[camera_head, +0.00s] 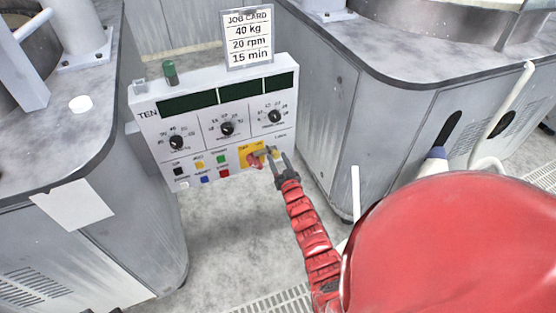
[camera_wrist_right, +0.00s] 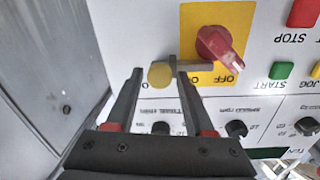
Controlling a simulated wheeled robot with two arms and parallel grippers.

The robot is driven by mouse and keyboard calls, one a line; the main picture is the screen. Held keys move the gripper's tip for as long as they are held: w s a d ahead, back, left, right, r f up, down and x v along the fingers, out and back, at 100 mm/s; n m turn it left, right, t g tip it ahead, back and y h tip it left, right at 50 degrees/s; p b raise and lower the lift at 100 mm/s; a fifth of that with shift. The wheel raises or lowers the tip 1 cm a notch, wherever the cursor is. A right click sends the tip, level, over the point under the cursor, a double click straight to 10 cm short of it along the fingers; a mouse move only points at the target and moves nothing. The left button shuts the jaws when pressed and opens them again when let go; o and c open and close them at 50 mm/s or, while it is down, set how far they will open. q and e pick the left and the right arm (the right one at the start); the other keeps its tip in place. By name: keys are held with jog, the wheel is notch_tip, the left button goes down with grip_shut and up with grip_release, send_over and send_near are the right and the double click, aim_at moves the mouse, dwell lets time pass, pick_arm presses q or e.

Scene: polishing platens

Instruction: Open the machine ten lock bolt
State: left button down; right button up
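The machine TEN control panel (camera_head: 215,125) is a white box with dark displays, dials and coloured buttons. At its lower right is a yellow plate (camera_head: 246,158) with a red rotary switch (camera_wrist_right: 220,46), labelled OFF. The lock bolt (camera_wrist_right: 190,67) is a metal bar beside the switch, ending in a round yellow knob (camera_wrist_right: 160,75). My right gripper (camera_head: 277,159) is at the panel's lower right corner. In the wrist view its two fingers are spread on either side of the knob, with a gap showing on one side. My left gripper is not in view.
A job card (camera_head: 248,38) stands above the panel, beside a green cylinder (camera_head: 170,73) on its top. Grey machine cabinets stand left (camera_head: 62,150) and right (camera_head: 400,110). The floor (camera_head: 235,225) below the panel is clear.

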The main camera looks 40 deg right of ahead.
grip_shut()
dwell(1.1)
